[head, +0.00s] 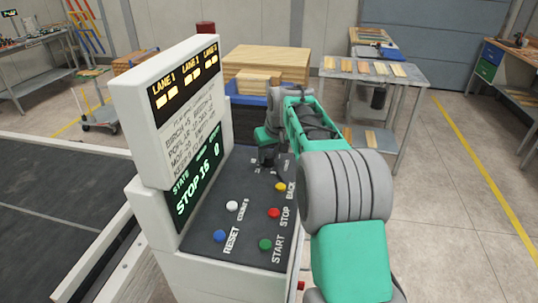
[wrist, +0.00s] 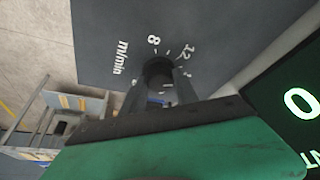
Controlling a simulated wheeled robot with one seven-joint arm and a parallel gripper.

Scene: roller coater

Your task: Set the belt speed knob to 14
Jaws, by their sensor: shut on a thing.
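The belt speed knob (wrist: 158,70) is a dark round knob on the dark console panel (wrist: 110,30). In the wrist view it sits between the two fingers of my gripper (wrist: 160,88), which is shut on it. Printed marks 8 and 12 and the label m/min show around the knob; the other numbers and any pointer are hidden or unclear. In the head view my gripper (head: 267,150) is at the far end of the sloping panel, and the arm and gripper hide the knob there.
Coloured buttons, including red STOP (head: 273,212), green START (head: 265,244) and yellow BACK (head: 280,187), lie on the near panel. The upright lane sign (head: 172,115) rises left of my gripper. Stacked boards (head: 266,62) stand behind.

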